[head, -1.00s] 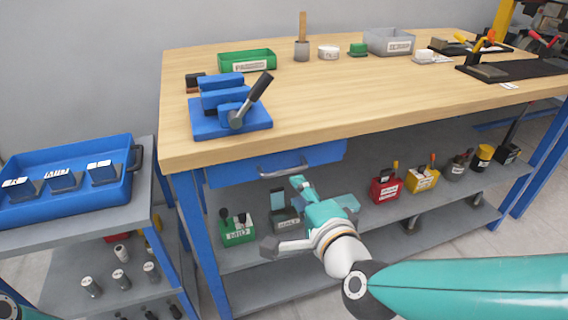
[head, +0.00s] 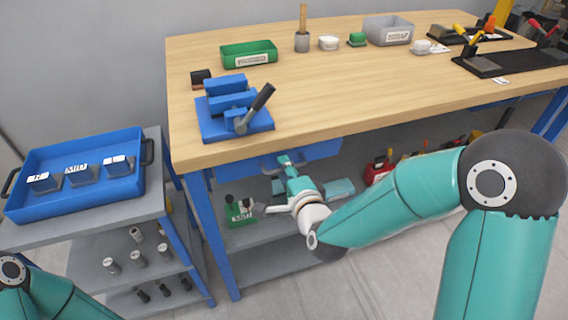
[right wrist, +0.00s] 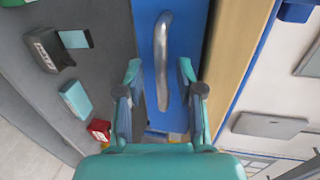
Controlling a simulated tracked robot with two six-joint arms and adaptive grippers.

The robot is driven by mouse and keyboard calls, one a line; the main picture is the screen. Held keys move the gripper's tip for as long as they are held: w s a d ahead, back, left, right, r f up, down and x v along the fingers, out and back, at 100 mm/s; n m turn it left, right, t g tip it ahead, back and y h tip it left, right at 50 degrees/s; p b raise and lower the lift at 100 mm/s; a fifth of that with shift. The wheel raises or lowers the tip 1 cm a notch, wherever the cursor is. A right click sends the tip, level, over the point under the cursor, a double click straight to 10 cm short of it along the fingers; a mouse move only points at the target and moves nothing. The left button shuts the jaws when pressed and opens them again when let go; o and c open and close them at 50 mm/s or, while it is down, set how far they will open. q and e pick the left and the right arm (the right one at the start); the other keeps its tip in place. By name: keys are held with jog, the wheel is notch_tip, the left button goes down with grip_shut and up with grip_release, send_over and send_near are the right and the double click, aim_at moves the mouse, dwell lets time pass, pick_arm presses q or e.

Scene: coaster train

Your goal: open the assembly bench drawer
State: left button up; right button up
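The blue drawer (head: 318,151) sits under the wooden top of the assembly bench (head: 330,110) and looks shut. Its curved metal handle fills the middle of the right wrist view (right wrist: 162,60). My right gripper (head: 280,180) is just in front of the drawer front and below the handle in the head view. In the right wrist view its two fingers (right wrist: 160,80) are spread apart, one on each side of the handle's near part, with nothing visibly clamped. Of my left arm only a teal link shows at the lower left of the head view; its gripper is out of frame.
A blue vise (head: 232,108) stands on the bench's near left corner. A blue tray (head: 75,172) with labelled blocks is on the cart at left. Below the drawer, a shelf (head: 262,232) holds a green box (head: 240,212) and other labelled containers.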

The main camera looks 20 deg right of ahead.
jog(key=shift+w+f, duration=0.1)
jog(key=shift+w, duration=0.5)
grip_shut()
